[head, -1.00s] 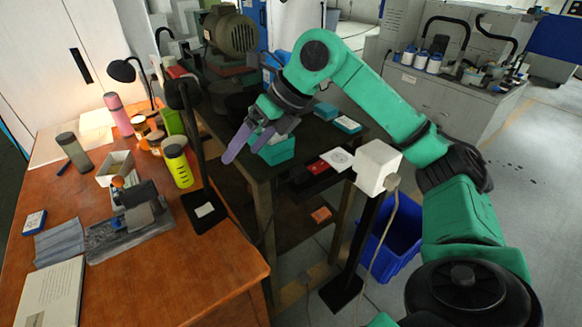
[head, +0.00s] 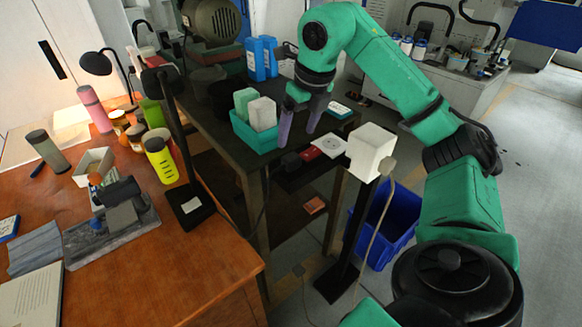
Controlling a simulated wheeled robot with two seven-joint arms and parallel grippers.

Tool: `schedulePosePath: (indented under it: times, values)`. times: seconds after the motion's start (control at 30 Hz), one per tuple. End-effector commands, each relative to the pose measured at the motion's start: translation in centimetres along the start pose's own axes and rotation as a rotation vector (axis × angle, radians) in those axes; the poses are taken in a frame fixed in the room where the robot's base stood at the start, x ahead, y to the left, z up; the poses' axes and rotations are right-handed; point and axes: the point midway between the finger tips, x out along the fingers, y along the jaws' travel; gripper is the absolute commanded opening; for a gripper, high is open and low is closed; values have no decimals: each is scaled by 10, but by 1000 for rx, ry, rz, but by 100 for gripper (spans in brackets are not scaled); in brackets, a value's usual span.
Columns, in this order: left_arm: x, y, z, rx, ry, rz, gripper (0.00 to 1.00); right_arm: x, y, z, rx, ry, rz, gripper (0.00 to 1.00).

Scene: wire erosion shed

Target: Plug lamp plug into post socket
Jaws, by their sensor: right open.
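The post socket (head: 370,152) is a white box on top of a black post with a flat floor base. A beige plug-like piece sits on its right side, with a pale cable hanging from it to the floor. My right gripper (head: 302,118) is open, its two lilac fingers pointing down over the dark bench, left of and beyond the white box. Nothing shows between the fingers. A black desk lamp (head: 177,128) stands at the desk's right edge. I cannot clearly make out the lamp plug. My left gripper is not in view.
A blue crate (head: 385,235) is on the floor behind the post. The wooden desk (head: 190,270) holds bottles and tools.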

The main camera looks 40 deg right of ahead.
Motion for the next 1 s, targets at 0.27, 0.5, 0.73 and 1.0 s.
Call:
schedulePosePath:
  times: [0.27,0.5,0.73,1.0]
  values:
    - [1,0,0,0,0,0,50,21,0,0,0,-1,0,88]
    - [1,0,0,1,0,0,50,25,0,-1,0,1,0,88]
    - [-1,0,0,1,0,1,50,62,4,-5,0,3,0,88]
    - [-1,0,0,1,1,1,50,73,4,-5,0,-1,0,88]
